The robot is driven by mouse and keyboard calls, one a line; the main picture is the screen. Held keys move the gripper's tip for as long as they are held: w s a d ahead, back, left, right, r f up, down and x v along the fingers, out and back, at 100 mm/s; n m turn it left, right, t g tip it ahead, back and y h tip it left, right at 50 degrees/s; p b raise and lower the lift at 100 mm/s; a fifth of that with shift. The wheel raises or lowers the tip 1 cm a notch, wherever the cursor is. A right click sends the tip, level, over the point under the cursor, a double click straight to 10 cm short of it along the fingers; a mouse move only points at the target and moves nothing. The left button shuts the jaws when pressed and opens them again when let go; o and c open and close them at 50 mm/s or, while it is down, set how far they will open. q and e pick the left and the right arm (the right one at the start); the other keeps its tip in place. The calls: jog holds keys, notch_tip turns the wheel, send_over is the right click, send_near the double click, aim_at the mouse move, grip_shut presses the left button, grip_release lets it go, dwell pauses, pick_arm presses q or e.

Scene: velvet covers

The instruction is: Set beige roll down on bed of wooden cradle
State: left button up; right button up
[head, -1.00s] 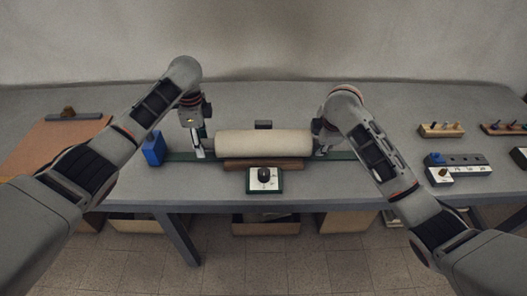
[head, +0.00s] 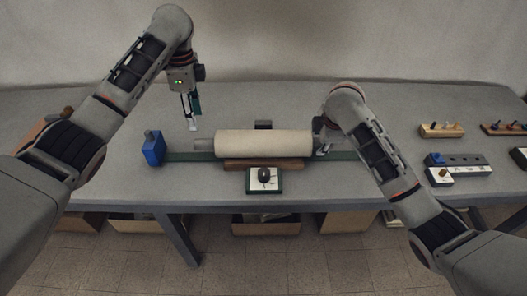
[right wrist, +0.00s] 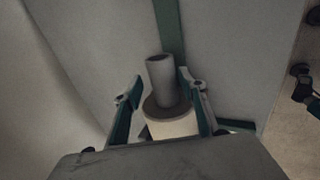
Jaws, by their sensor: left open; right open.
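The beige roll (head: 265,143) lies level along the wooden cradle (head: 262,164), in the middle of the table. Its grey core end (head: 204,144) sticks out at the left. My left gripper (head: 192,122) is open and empty, raised above and behind that left end. My right gripper (head: 322,148) is at the roll's right end, partly hidden by its own arm in the head view. In the right wrist view its open fingers (right wrist: 163,95) stand on either side of the grey core end (right wrist: 160,75), with the beige roll (right wrist: 170,124) below them.
A green strip (head: 182,157) runs under the cradle. A blue block (head: 153,148) stands at its left end. A small box with a black knob (head: 264,181) stands in front of the cradle. Peg blocks (head: 441,130) and small boxes (head: 458,161) stand at the right.

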jog(key=v, duration=1.1)
jog(key=shift+f, duration=0.1)
